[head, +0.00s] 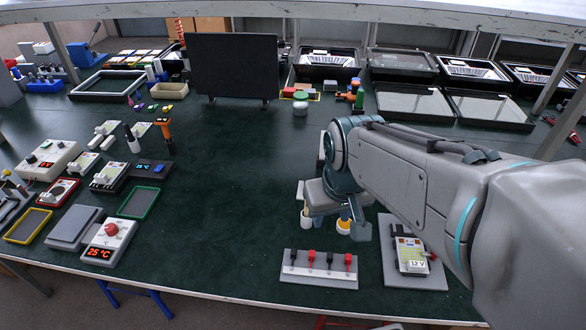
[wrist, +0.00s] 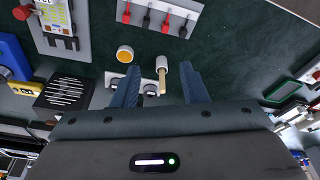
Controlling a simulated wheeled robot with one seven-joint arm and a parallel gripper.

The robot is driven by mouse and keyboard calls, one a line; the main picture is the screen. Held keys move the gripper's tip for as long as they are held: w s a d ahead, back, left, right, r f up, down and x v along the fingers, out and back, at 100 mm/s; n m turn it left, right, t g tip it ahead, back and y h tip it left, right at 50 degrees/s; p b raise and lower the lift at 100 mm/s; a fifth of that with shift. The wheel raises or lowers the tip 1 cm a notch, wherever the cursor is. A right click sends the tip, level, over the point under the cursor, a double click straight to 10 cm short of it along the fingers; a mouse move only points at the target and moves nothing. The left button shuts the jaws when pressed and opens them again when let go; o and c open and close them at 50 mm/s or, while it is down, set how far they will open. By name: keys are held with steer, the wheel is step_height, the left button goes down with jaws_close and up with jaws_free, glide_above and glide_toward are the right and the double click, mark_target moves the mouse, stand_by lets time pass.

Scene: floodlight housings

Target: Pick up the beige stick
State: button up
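The beige stick (wrist: 162,86) stands up from a small white cup (wrist: 159,67) in the wrist view. In the head view the stick (head: 300,190) and its cup (head: 306,219) show just left of my gripper (head: 334,218). My gripper (wrist: 160,78) is open, with its two blue-grey fingers apart. In the wrist view the stick lies between the fingers, with a visible gap on both sides. It looks free of both fingers; its depth relative to the fingertips is hard to tell. My gripper hides part of the area around the cup in the head view.
A rack with red and black plugs (head: 319,268) lies nearer the front edge. A meter on a grey board (head: 411,255) is to the right.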

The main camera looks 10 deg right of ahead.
steer(key=w+d+f+n+g, duration=0.1)
steer(key=w+f+n, duration=0.1)
steer(key=w, duration=0.6)
steer(key=w+f+n, duration=0.1)
steer(key=w+n, duration=0.2)
steer(key=w, duration=0.6)
steer(key=shift+y, duration=0.3)
steer(key=f, duration=0.8)
steer(key=a+f+p, duration=0.1)
steer(key=f, duration=0.3)
steer(key=shift+w+a+f, duration=0.1)
steer(key=shift+w+f, duration=0.1)
steer(key=shift+w, duration=0.15)
steer(key=shift+w+f, duration=0.1)
steer(key=shift+f, duration=0.6)
steer(key=shift+c, duration=0.2)
jaws_close()
